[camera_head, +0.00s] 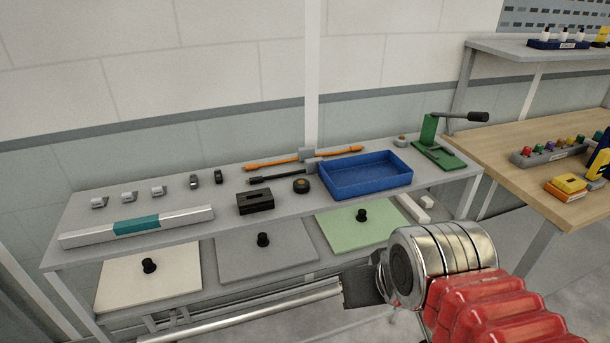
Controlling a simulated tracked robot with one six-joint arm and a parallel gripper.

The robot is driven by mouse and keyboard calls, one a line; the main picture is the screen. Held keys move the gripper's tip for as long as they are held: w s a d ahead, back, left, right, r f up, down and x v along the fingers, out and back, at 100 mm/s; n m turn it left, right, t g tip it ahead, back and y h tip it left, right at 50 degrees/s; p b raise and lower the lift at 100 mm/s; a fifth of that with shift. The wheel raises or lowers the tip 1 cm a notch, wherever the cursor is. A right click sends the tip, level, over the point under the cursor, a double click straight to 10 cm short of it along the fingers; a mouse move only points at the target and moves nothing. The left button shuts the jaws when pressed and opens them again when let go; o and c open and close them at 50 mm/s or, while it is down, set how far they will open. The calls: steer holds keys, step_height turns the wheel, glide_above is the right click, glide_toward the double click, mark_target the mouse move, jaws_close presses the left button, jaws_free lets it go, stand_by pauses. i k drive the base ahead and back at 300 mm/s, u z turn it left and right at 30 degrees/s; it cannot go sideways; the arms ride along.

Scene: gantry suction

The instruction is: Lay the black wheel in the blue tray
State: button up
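The black wheel (301,186) is a small dark disc with a yellowish centre. It lies on the grey bench just left of the blue tray, apart from it. The blue tray (368,188) is a shallow rectangular box on the right half of the bench, and it looks empty. My gripper (362,286) is at the lower right, in front of and below the bench top, well away from the wheel and tray. Only a dark part of it shows beyond my metal wrist, so its fingers cannot be made out.
On the grey bench (100,215) are a black block (255,201), a long rail with a teal slider (137,225), orange and black rods, and several small parts. A green press (438,143) stands right of the tray. A shelf below holds knobbed plates. A wooden table (535,170) adjoins at right.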

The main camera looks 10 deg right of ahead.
mark_target(376, 177)
steer(key=u, duration=0.15)
steer(key=i, duration=0.7)
steer(key=u, duration=0.8)
steer(key=i, duration=0.55)
steer(key=u, duration=0.4)
